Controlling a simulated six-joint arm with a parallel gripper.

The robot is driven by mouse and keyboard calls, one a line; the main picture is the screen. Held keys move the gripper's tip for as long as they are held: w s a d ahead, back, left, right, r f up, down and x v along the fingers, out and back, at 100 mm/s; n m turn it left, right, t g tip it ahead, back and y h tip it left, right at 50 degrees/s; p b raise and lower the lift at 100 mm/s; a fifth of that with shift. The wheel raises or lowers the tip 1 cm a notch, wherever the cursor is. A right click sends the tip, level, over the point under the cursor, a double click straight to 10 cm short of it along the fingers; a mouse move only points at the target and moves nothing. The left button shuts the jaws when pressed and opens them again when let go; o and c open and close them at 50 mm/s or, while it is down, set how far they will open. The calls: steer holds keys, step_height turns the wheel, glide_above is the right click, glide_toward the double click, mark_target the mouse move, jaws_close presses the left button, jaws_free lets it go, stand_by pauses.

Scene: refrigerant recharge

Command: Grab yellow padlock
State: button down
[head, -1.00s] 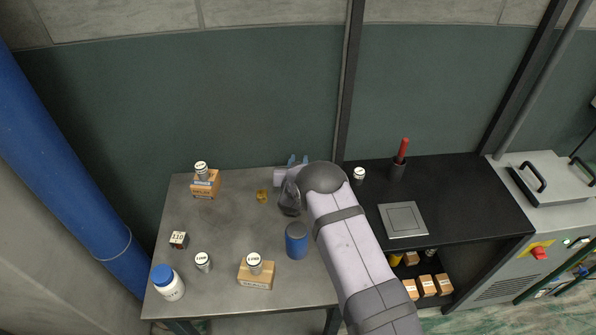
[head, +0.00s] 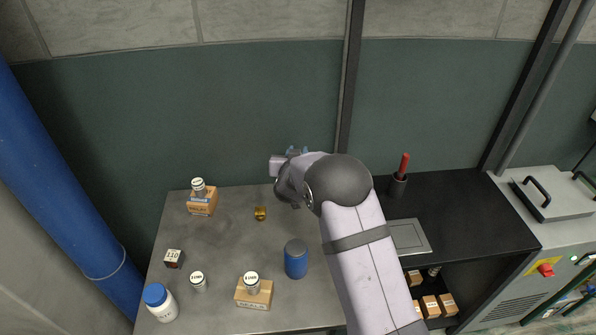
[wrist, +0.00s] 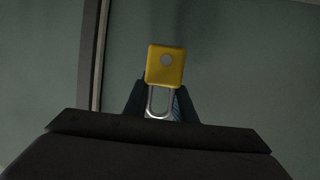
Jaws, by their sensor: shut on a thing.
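A yellow padlock (wrist: 164,64) with a silver shackle (wrist: 157,102) shows in the wrist view, with the shackle end toward my gripper. My gripper (wrist: 160,108) is shut on the padlock, its dark fingers on either side of the shackle. The green wall fills the background behind the padlock.
A small brass-coloured item (head: 260,213) and a blue canister (head: 296,259) stand on the grey table. Boxes with small cans stand at the back left (head: 202,204) and front (head: 254,294). A red-handled tool (head: 404,163) stands upright on the black table (head: 460,215).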

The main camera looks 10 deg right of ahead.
steer(key=s+b, duration=0.5)
steer(key=s, duration=1.4)
steer(key=shift+s+r, duration=0.2)
steer(key=shift+s, duration=0.15)
